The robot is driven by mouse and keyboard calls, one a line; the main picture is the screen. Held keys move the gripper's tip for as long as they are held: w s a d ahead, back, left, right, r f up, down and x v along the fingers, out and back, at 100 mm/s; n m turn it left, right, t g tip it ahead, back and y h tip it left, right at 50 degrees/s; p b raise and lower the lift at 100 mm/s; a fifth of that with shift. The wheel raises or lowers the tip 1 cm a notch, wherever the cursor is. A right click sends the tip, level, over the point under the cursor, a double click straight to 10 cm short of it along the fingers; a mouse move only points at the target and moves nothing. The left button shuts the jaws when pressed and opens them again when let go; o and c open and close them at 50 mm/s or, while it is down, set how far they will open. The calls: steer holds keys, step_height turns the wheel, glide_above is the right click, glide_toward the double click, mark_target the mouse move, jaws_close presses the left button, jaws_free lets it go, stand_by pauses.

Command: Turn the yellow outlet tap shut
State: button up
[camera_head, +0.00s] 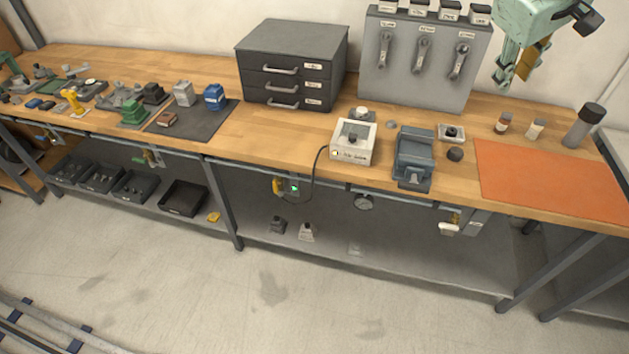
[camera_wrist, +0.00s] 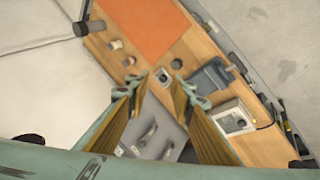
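A small yellow fitting (camera_head: 278,186), which looks like the yellow outlet tap, sits under the bench's front edge, left of a green arrow marker (camera_head: 294,188). It is too small to tell how its handle is turned. My gripper (camera_head: 516,70) is high at the upper right, above the bench and far from the fitting. In the wrist view my gripper (camera_wrist: 157,92) has its two fingers spread wide with nothing between them. I cannot make out the yellow fitting in the wrist view.
A white box (camera_head: 353,154) with a dark cable and a grey vise-like block (camera_head: 413,170) stand near the front edge. A grey panel (camera_head: 424,85) with hanging handles and a drawer cabinet (camera_head: 290,35) stand behind. An orange mat (camera_head: 550,178) lies right. Floor in front is mostly clear.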

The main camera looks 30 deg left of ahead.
steer(key=w+a+f, duration=0.3)
steer(key=a, duration=0.3)
steer(key=m+g+y+b, duration=0.2)
steer(key=m+b, duration=0.3)
steer(key=m, duration=0.2)
glide_above(274, 181)
steer(key=s+d, duration=0.1)
steer(key=s, duration=0.4)
step_height(274, 181, down, 34)
steer(key=shift+f, duration=0.15)
steer(key=shift+w+f, duration=0.1)
steer(key=shift+a+b+x, duration=0.15)
steer(key=shift+b+x, duration=0.55)
steer(key=shift+x, duration=2.7)
steer(key=shift+a+b+x, duration=0.1)
steer(key=shift+b+x, duration=0.55)
steer(key=shift+x, duration=2.75)
steer(key=shift+c, duration=0.7)
jaws_close()
